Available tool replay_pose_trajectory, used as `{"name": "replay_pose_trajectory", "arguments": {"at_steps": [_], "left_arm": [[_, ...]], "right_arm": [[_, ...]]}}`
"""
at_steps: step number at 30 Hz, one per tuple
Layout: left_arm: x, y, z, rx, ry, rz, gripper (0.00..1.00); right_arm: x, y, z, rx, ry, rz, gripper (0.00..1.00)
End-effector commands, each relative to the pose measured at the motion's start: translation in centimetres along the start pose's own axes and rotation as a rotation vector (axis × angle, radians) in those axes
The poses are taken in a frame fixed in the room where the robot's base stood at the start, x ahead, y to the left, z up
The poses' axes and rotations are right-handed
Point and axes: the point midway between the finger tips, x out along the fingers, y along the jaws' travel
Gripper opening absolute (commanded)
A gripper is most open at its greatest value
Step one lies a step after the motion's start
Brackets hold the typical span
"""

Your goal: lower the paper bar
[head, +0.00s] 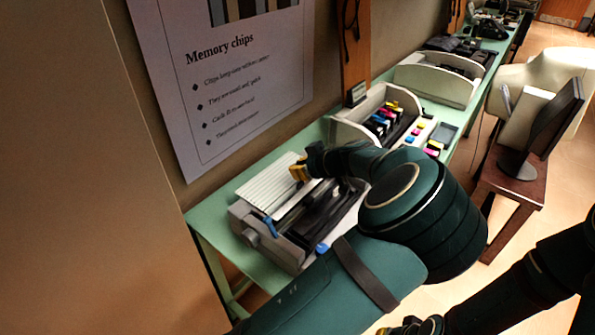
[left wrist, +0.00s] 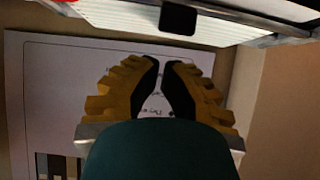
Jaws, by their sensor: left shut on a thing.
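A grey printer (head: 285,235) stands on the green table, with ribbed white paper or a panel (head: 272,188) at its back and blue levers at its ends. My left gripper (head: 299,170) is at the printer's back, over the ribbed white part, with its yellow fingers close together. In the left wrist view its fingertips (left wrist: 162,66) show a narrow gap, and a black tab (left wrist: 178,18) on a pale strip lies just beyond them. My left gripper is shut on the paper bar, though the contact itself is hard to see. My right gripper (head: 408,326) is partly cut off at the bottom edge.
The green table (head: 205,228) runs along a wall with a Memory chips poster (head: 225,80). Beyond the printer stand a white holder with ink cartridges (head: 392,115) and another white tray (head: 440,85). A monitor (head: 545,125) stands on a wooden table at the right.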

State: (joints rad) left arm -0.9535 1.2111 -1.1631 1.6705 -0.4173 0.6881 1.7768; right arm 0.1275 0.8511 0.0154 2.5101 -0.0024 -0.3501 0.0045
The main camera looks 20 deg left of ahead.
Motion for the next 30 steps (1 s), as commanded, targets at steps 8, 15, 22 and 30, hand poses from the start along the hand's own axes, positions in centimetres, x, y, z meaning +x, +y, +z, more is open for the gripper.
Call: {"name": "replay_pose_trajectory", "arguments": {"at_steps": [8, 15, 22, 30], "left_arm": [[0.3, 0.0, -0.2, 0.0, -0.001, 0.0, 0.0], [1.3, 0.0, -0.7, 0.001, -0.001, -0.002, 0.0], [1.4, 0.0, -0.8, 0.001, -0.001, -0.001, 0.0], [1.3, 0.1, -1.3, 0.0, -0.001, 0.0, 0.0]], "right_arm": [[0.1, 0.0, 0.0, 0.0, 0.0, 0.0, 0.0], [0.6, 0.2, 0.1, 0.0, 0.0, 0.0, 0.0], [0.6, 0.2, 0.1, 0.0, 0.0, 0.0, 0.0], [0.4, 0.1, -0.1, 0.0, 0.004, 0.0, 0.0]]}}
